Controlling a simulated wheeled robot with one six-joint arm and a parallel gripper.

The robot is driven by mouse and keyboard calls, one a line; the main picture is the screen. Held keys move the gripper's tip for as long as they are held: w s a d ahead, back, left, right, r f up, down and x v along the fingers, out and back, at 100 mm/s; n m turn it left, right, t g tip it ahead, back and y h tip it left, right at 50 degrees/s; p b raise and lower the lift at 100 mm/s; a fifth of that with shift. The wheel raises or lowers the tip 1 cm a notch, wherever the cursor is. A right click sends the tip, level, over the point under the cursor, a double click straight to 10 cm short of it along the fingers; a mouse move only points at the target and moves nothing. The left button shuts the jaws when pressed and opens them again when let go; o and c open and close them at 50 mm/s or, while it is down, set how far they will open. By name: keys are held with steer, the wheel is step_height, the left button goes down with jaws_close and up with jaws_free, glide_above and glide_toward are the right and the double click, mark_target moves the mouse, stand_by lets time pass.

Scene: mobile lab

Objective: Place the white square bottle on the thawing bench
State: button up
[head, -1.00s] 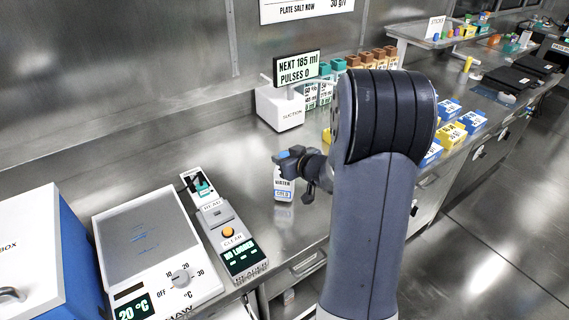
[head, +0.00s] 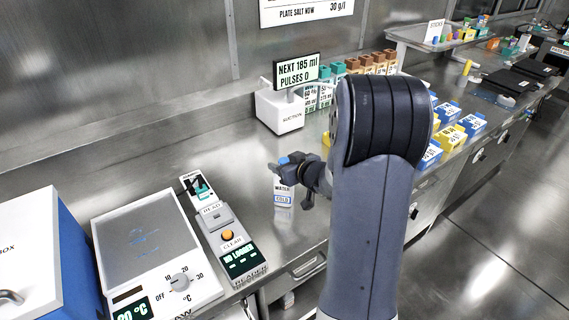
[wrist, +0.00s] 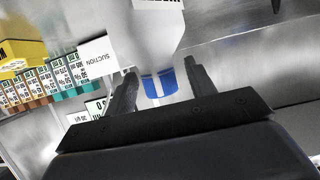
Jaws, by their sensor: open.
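The white square bottle (head: 283,194) stands on the steel counter, with a label reading WATER and COLD. In the wrist view the white bottle (wrist: 150,32) appears upside down, with its blue cap between the fingers. My gripper (head: 290,178) is at the bottle's top. In the wrist view my gripper (wrist: 160,75) is open, one finger on each side of the cap. I cannot tell whether either finger touches it. The thawing bench (head: 188,286) is the white unit with a grey plate, a dial and a 20 °C display, left of the bottle. Its plate is empty.
A white suction unit (head: 280,110) with a sign stands behind the bottle. Several teal- and brown-topped cartons (head: 350,68) line the back. A blue-sided box (head: 38,250) is at far left.

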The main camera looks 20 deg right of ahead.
steer(key=shift+s+r, duration=0.1)
steer(key=shift+r, duration=0.15)
steer(key=p+v, duration=0.1)
steer(key=v, duration=1)
steer(key=shift+s+r, duration=0.15)
steer(key=shift+s, duration=0.25)
steer(key=shift+d, duration=0.15)
